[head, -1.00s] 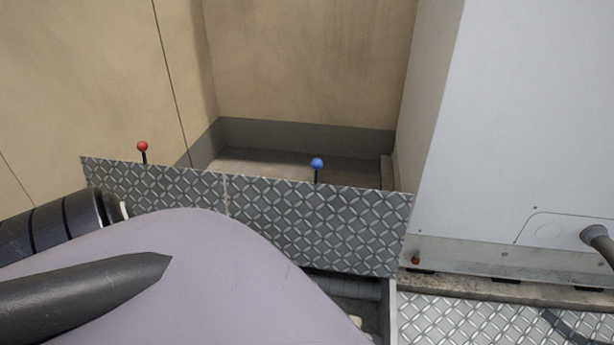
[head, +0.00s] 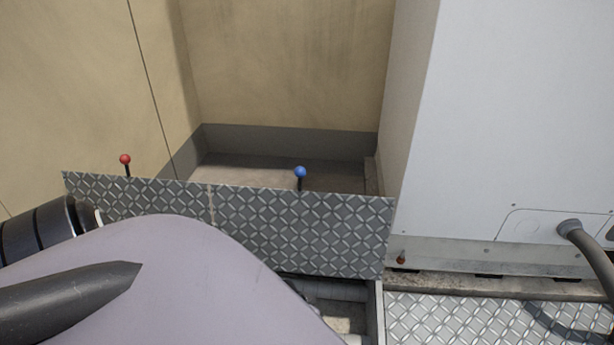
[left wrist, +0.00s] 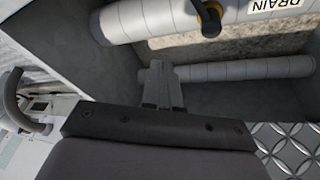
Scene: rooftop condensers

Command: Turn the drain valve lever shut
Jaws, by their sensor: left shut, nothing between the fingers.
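In the left wrist view a dark lever with a yellow part (left wrist: 210,18) sits on the upper pale pipe (left wrist: 150,20) at the top edge, partly cut off. A white label reading DRAIN (left wrist: 274,5) is on that pipe to its right. My left gripper (left wrist: 160,68) is shut and empty, its fingertips near a lower pale pipe (left wrist: 225,71) and apart from the lever, which lies up and to the right. In the head view my left arm covers the lower left, and the drain lever and left gripper are hidden. My right gripper is in neither view.
Upright tread-plate panels (head: 300,230) front the recess. A blue-knobbed lever (head: 300,172) and a red-knobbed lever (head: 125,160) rise behind them. A grey cabinet (head: 510,110) with a hose (head: 590,250) stands right, above tread-plate flooring (head: 470,318).

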